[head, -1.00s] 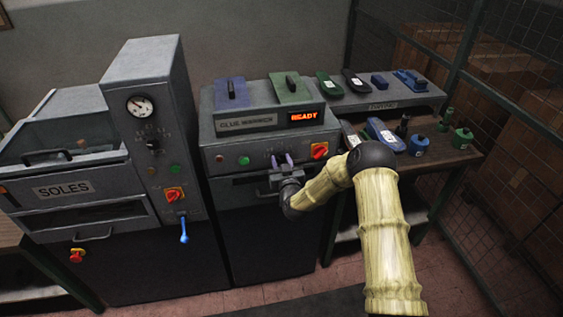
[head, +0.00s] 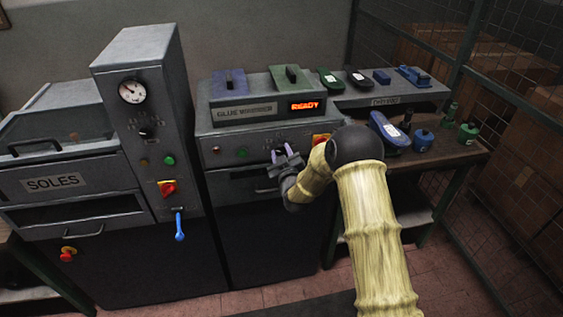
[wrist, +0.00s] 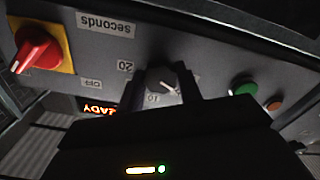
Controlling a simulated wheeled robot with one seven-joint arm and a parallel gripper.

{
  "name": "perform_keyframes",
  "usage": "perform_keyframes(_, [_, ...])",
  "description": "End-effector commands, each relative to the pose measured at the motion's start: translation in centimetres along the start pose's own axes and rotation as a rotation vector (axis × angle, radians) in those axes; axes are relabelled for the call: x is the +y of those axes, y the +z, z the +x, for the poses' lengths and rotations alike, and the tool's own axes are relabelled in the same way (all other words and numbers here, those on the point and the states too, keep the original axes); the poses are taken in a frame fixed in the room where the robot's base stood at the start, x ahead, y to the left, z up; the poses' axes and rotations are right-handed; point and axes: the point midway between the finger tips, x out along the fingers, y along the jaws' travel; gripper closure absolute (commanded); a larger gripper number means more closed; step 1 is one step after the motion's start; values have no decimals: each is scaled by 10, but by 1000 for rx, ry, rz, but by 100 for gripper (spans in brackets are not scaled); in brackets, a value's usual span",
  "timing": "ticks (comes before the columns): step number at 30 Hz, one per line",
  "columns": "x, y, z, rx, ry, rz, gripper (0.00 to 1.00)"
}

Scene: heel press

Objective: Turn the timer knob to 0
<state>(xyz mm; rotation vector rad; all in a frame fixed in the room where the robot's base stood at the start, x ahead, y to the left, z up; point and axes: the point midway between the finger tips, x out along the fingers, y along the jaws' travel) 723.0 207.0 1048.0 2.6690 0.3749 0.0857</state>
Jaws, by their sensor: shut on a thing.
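The glue warmer (head: 225,138) stands in the middle of the head view, its display lit READY. On its front panel is the dark timer knob (wrist: 160,80), seen upside down in the wrist view. It has a light pointer mark, with labels 10, 20, OFF and "seconds" around it. I cannot read exactly where the mark points. My gripper (wrist: 158,86) is shut on the knob, one finger on each side. In the head view my gripper (head: 284,154) is tilted at the panel and hides most of the knob.
A red switch on a yellow plate (wrist: 38,52) is near the knob. On its other side is a green button (wrist: 243,86). The press marked SOLES (head: 60,184) stands left, with a blue lever (head: 180,228). A bench with bottles (head: 467,134) is at the right.

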Motion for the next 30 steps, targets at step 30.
perform_keyframes(30, [0, 0, 0, 0, -2, -290, 55])
